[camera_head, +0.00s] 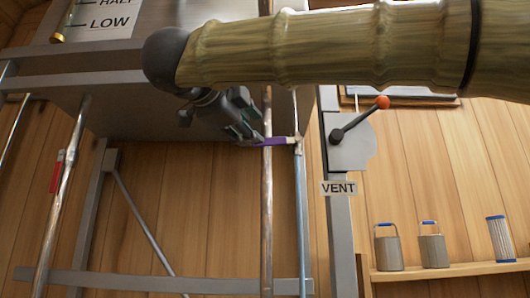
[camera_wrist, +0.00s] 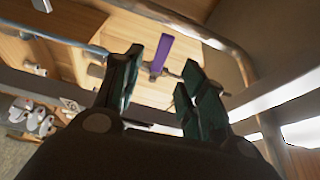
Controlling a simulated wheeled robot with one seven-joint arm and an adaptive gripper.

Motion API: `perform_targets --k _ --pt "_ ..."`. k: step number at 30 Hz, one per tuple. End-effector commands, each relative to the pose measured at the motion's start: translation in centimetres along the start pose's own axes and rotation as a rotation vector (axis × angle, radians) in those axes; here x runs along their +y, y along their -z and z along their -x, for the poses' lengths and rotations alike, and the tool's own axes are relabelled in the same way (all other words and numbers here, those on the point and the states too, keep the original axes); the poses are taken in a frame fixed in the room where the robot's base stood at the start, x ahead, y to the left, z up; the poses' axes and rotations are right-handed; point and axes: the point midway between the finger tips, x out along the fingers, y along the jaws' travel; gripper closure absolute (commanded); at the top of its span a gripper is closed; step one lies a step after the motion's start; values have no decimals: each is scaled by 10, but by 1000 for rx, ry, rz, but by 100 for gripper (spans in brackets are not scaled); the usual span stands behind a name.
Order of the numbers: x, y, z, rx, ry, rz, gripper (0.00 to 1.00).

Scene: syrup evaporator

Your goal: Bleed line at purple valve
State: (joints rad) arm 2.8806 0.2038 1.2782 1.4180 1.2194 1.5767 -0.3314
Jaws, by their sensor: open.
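The purple valve handle (camera_head: 273,142) sits on the pipes under the grey evaporator body, just past the fingertips of my gripper (camera_head: 250,133). The handle lies roughly level in the head view. In the wrist view the purple handle (camera_wrist: 161,54) shows beyond and between the two fingers of my gripper (camera_wrist: 160,80), which are spread apart with nothing between them. I cannot tell whether a finger touches the handle. A silver fitting shows at the handle's base in the wrist view.
A red-handled valve (camera_head: 57,172) is on a pipe at the left. An orange-knobbed lever (camera_head: 381,103) is above the VENT label (camera_head: 338,188) at the right. Metal cans (camera_head: 388,248) stand on a wooden shelf (camera_head: 450,271). A grey frame bar (camera_head: 150,282) crosses low.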

Motion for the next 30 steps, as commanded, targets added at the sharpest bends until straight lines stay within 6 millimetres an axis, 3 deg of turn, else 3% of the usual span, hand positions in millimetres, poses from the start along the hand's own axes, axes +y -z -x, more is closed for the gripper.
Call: perform_targets --k 7,21,30 --pt "-4 -4 -15 -9 -1 -2 59" --pt "-4 -5 -87 -10 0 -1 59" --pt "-2 -4 -105 -8 1 -1 59"
